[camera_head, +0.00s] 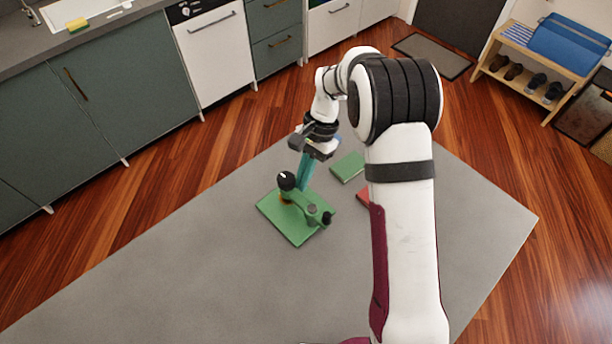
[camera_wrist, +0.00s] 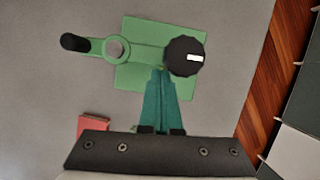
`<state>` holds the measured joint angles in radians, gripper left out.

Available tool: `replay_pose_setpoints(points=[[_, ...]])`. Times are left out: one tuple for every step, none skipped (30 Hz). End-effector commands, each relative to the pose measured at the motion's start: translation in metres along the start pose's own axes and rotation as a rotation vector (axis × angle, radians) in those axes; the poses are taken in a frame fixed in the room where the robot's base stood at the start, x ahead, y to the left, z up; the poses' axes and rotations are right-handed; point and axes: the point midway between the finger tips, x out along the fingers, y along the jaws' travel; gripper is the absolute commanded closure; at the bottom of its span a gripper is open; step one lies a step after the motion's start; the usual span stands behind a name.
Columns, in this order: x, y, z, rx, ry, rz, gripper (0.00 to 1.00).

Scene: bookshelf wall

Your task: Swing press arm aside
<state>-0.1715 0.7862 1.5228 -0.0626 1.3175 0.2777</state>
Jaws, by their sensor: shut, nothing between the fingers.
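The press has a flat green base plate (camera_head: 290,231) on the grey table. A black knob with a white mark (camera_head: 287,181) stands at one end of it; the knob also shows in the wrist view (camera_wrist: 184,56). The green press arm (camera_wrist: 138,52) runs from the knob across the plate, through a grey round part (camera_wrist: 115,48), to a black handle (camera_wrist: 75,42) past the plate's edge. My gripper (camera_head: 303,185) has teal fingers, shut and empty. In the wrist view its tips (camera_wrist: 164,74) are beside the press arm, close to the knob; I cannot tell whether they touch.
A green block (camera_head: 347,166) and a partly hidden red block (camera_head: 363,197) lie on the grey table (camera_head: 200,270), to the right of the press. The table left of the press is clear. Cabinets (camera_head: 105,110) stand beyond the table.

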Motion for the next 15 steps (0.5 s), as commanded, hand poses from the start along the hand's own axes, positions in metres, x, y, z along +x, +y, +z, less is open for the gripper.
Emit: replay_pose_setpoints(points=[[0.0,-0.001,0.001,-0.011,0.0,0.004,1.0],[0.001,-0.001,0.001,-0.019,-0.001,0.007,1.0],[0.001,-0.002,0.002,-0.031,-0.001,0.012,1.0],[0.001,-0.002,0.003,-0.043,-0.001,0.017,1.0],[0.001,-0.003,0.004,-0.057,-0.001,0.022,1.0],[0.002,-0.003,0.005,-0.077,0.0,0.031,1.0],[0.002,-0.004,0.006,-0.094,0.0,0.038,1.0],[0.003,-0.005,0.007,-0.113,-0.001,0.045,1.0],[0.003,-0.005,0.009,-0.14,-0.001,0.055,1.0],[0.004,-0.006,0.01,-0.163,0.0,0.065,1.0],[0.005,-0.007,0.011,-0.187,0.0,0.074,1.0],[0.006,-0.008,0.014,-0.22,-0.001,0.088,1.0],[0.006,-0.008,0.016,-0.248,-0.001,0.1,1.0],[0.007,-0.009,0.017,-0.274,-0.001,0.11,1.0],[0.008,-0.009,0.02,-0.31,-0.001,0.124,1.0]])
